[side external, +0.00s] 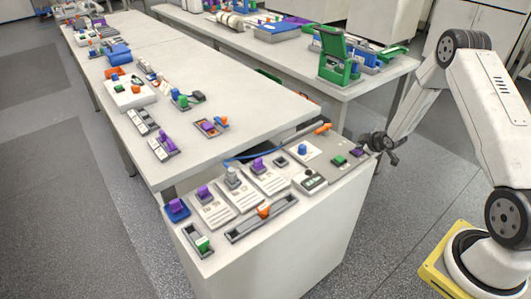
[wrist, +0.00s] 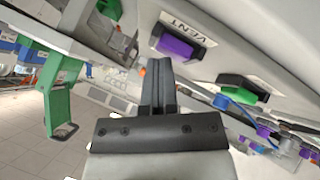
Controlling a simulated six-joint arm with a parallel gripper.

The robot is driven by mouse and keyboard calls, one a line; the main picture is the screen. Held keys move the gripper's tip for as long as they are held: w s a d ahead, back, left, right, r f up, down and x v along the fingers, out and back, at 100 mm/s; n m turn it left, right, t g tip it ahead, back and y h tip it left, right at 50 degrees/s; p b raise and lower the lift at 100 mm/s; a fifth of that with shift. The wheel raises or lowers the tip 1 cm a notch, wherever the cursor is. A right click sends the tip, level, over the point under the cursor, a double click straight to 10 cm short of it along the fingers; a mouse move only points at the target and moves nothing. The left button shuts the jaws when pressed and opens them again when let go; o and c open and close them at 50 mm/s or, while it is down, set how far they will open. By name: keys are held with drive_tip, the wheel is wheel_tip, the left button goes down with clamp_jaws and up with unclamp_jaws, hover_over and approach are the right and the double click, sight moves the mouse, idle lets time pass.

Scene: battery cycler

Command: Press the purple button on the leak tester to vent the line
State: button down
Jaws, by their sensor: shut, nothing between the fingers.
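The purple button (wrist: 176,47) sits in a dark frame beside a label reading VENT in the wrist view. It also shows in the side view (side external: 356,152) at the right end of the pale bench unit, next to a green button (side external: 339,159). That green button shows at the right in the wrist view (wrist: 240,94). My gripper (wrist: 158,65) is shut and empty, its fingertips close beside the purple button in the picture. In the side view my gripper (side external: 370,146) is at the right edge of the unit. I cannot tell whether it touches the button.
A blue knob (side external: 302,149) and an orange part (side external: 322,128) stand left of the purple button. A green stand (side external: 334,57) is on the back bench. The floor right of the bench is clear up to my base.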

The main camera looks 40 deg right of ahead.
idle(0.5)
drive_tip(key=shift+r, duration=0.85)
drive_tip(key=shift+r, duration=0.1)
drive_tip(key=shift+r, duration=2.45)
